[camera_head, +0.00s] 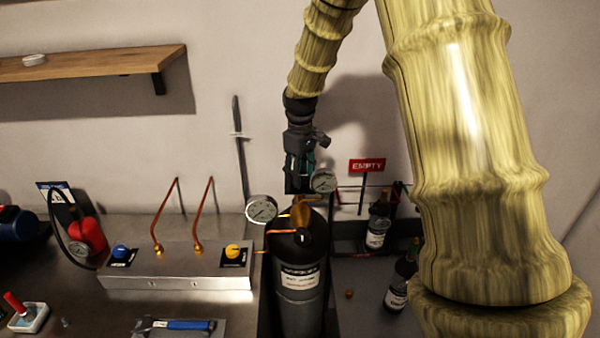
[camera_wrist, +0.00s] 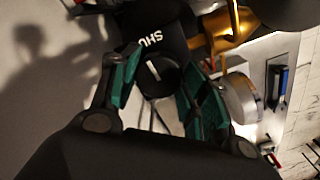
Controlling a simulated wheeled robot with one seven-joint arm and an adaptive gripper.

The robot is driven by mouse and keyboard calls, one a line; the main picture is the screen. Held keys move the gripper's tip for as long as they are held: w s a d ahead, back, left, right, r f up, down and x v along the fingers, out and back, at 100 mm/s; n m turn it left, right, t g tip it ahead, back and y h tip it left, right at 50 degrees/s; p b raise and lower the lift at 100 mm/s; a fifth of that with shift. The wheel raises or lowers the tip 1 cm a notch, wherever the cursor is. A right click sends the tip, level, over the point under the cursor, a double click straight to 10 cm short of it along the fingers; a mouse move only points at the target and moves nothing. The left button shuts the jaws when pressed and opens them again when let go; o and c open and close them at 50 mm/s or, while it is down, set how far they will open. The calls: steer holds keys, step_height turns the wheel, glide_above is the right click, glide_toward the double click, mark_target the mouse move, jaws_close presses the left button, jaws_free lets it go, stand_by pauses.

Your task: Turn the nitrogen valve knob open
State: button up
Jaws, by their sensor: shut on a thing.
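The nitrogen valve knob (camera_wrist: 158,76) is black with a white pointer line. In the wrist view it sits between the two teal fingers of my gripper (camera_wrist: 164,84), beside a dark plate lettered "SHU", the rest hidden. My gripper is shut on the knob. In the head view my gripper (camera_head: 300,172) points down above the black gas cylinder (camera_head: 297,312) and hides the knob. Brass regulator parts (camera_head: 300,213) and two round gauges, left (camera_head: 261,210) and right (camera_head: 323,180), sit just below and beside it.
A metal manifold block (camera_head: 175,268) with blue and yellow knobs and copper tubes stands left of the cylinder. A red "EMPTY" sign (camera_head: 367,166) and dark bottles (camera_head: 377,230) stand to the right. A wooden shelf (camera_head: 90,68) is at upper left.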

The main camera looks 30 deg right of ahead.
steer(key=n+p, duration=0.1)
steer(key=n, duration=0.2)
steer(key=shift+n, duration=0.4)
steer(key=n+p, duration=0.2)
steer(key=n, duration=0.2)
steer(key=shift+w+n, duration=0.1)
steer(key=shift+n, duration=0.2)
steer(key=n+p, duration=0.2)
steer(key=n, duration=0.2)
steer(key=shift+n, duration=0.3)
steer(key=shift+n+p, duration=0.95)
steer(key=shift+n, duration=1.05)
steer(key=o, duration=1)
steer(key=shift+w+f, duration=0.1)
